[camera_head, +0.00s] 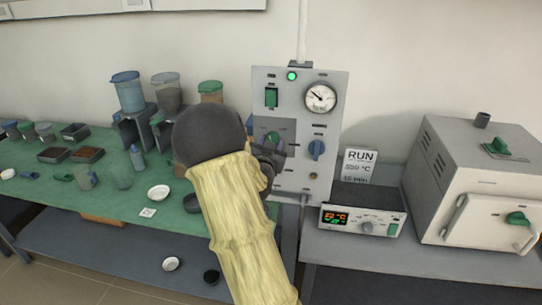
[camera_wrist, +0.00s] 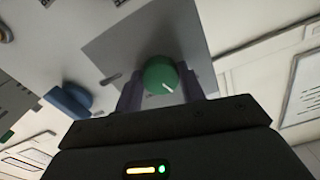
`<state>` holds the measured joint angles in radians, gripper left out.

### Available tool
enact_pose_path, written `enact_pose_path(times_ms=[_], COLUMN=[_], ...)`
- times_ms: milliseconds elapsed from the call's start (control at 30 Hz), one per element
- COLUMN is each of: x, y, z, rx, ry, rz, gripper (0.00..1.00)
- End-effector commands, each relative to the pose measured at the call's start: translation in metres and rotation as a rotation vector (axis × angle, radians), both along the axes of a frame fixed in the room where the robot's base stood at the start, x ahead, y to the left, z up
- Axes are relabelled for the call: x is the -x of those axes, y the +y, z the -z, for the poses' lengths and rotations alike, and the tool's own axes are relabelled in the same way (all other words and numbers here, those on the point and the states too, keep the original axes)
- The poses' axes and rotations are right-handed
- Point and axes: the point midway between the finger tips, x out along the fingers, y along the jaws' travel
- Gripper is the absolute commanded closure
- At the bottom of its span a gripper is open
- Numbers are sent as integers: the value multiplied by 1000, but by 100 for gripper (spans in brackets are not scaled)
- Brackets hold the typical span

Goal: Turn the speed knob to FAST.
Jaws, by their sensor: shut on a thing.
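A light grey control panel (camera_head: 318,85) stands upright behind the bench. My gripper (camera_head: 268,152) is at its left side, in front of a dark grey square patch. In the wrist view a round green knob (camera_wrist: 160,76) with a white pointer line sits on that patch. The two fingers of my gripper (camera_wrist: 160,92) are shut on the green knob, one on each side. The green knob (camera_head: 273,137) is partly hidden by my gripper in the head view. A blue knob (camera_head: 317,149) is to its right; it also shows in the wrist view (camera_wrist: 70,101). Lettering around the knobs is too small to read.
The panel also has a lit green lamp (camera_head: 292,76), a green switch (camera_head: 271,97) and a dial gauge (camera_head: 320,97). A controller box (camera_head: 367,223), a RUN card (camera_head: 358,165) and a furnace (camera_head: 480,185) stand at right. Jars and dishes crowd the green bench (camera_head: 105,195) at left.

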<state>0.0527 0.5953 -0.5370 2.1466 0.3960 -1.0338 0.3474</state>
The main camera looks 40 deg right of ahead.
Motion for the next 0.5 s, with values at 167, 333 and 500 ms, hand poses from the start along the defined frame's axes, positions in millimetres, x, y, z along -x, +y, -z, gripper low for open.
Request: enact_pose_path(times_ms=[167,333,500], x=[0,-1,0], y=[0,0,1], z=[7,7,7], rx=[-104,-206,-308], ry=[-132,-250,-369], rz=[-1,-2,-2], gripper=[84,84,84])
